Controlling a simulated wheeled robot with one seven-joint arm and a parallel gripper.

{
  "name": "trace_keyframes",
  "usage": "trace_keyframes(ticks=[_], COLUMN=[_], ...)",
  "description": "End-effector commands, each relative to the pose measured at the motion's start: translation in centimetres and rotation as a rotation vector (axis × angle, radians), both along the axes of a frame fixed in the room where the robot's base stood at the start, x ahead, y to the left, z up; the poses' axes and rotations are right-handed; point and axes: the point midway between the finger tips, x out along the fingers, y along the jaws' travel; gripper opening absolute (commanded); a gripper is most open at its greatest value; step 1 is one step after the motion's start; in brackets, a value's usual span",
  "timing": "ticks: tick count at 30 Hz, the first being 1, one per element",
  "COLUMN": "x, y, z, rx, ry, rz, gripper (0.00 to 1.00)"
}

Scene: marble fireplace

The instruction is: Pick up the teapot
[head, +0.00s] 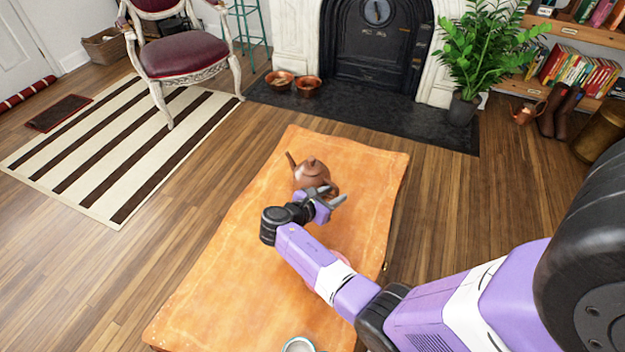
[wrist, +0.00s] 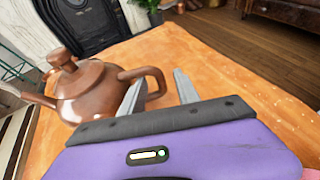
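A brown teapot (head: 311,173) stands upright on the orange-covered table (head: 230,264), towards its far end. In the head view its spout points left, and my gripper hides part of its lower right side. In the wrist view the teapot (wrist: 92,88) is on the left, with its handle (wrist: 148,80) on the right side, close to the fingers. My gripper (wrist: 159,88) is open. The left finger overlaps the handle in the picture, and the right finger is to the right of it. I cannot tell if the finger touches the handle. In the head view my gripper (head: 334,195) is just in front of the teapot.
A white-rimmed cup (head: 299,345) is at the table's near edge. A pink object (head: 343,258) is partly hidden behind my arm. Beyond the table are the fireplace (head: 375,40), two copper bowls (head: 308,86) and a plant (head: 470,60). The table's left half is clear.

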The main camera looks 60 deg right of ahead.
Motion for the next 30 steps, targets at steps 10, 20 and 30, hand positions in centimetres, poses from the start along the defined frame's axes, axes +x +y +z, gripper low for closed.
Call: trace_keyframes(ticks=[10, 20, 30], x=[-1.2, -1.3, -1.3], y=[-3.7, -4.2, -4.1], z=[-2.4, -2.4, -2.4], rx=[0.001, 0.001, 0.001], ry=[0.0, -0.002, -0.002], rz=[-0.003, 0.001, 0.001], gripper=[0.38, 0.34, 0.0])
